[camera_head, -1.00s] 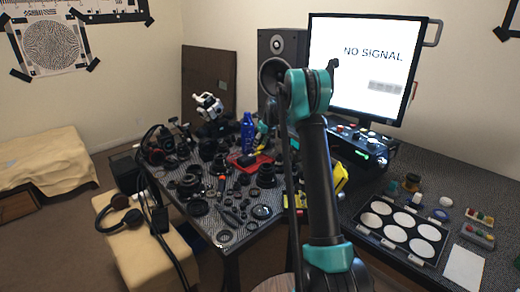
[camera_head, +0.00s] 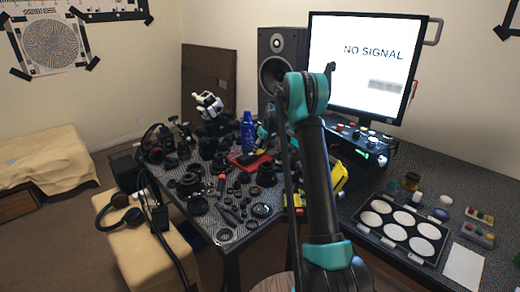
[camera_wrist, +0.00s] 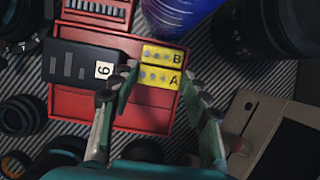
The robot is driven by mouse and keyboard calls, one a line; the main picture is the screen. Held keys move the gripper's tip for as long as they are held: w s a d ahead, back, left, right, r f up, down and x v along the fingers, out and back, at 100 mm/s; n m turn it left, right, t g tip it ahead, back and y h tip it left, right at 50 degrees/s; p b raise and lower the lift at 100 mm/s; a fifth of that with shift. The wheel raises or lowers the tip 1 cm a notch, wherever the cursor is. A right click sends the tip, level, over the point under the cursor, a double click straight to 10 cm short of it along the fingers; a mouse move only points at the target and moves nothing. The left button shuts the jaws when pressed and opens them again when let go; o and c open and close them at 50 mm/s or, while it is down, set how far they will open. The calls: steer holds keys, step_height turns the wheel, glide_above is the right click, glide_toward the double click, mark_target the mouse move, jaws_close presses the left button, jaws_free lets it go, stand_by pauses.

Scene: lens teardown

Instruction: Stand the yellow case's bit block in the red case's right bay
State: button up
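The red case (camera_wrist: 152,119) lies open below my gripper in the wrist view and shows as a small red patch in the head view (camera_head: 238,159). A black block (camera_wrist: 75,66) with a white label covers much of its left side. Two yellow faces, marked B (camera_wrist: 160,55) and A (camera_wrist: 160,78), sit in its right part; I cannot tell whether they are one block. My gripper (camera_wrist: 160,80) is open, with a fingertip on each side of the yellow faces and small gaps visible. A yellow item (camera_head: 297,201) at the table's front edge may be the yellow case.
A blue bottle (camera_head: 247,133) stands just behind the red case. Dark lens parts (camera_wrist: 264,28) crowd around it. A beige and black item (camera_wrist: 275,130) lies at lower right in the wrist view. A tray of white discs (camera_head: 401,232) is on the right-hand table.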

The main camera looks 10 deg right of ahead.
steer(key=shift+o, duration=0.6)
steer(key=shift+r, duration=0.2)
steer(key=v, duration=1.2)
steer(key=s+r+n, duration=0.2)
steer(key=s+n, duration=0.5)
steer(key=s, duration=0.5)
steer(key=s+f+n+h, duration=0.1)
steer(key=s+f+n, duration=0.2)
steer(key=s+n, duration=0.4)
steer(key=s+f+n+h, duration=0.1)
steer(key=s+f+n, duration=0.3)
steer(key=s, duration=1.5)
steer(key=s+d+f+n, duration=0.1)
steer(key=s+f+n, duration=0.2)
steer(key=s+n, duration=0.7)
steer(key=s, duration=0.3)
steer(key=shift+s+f+n+h, duration=0.35)
steer(key=shift+f+n+h, duration=0.05)
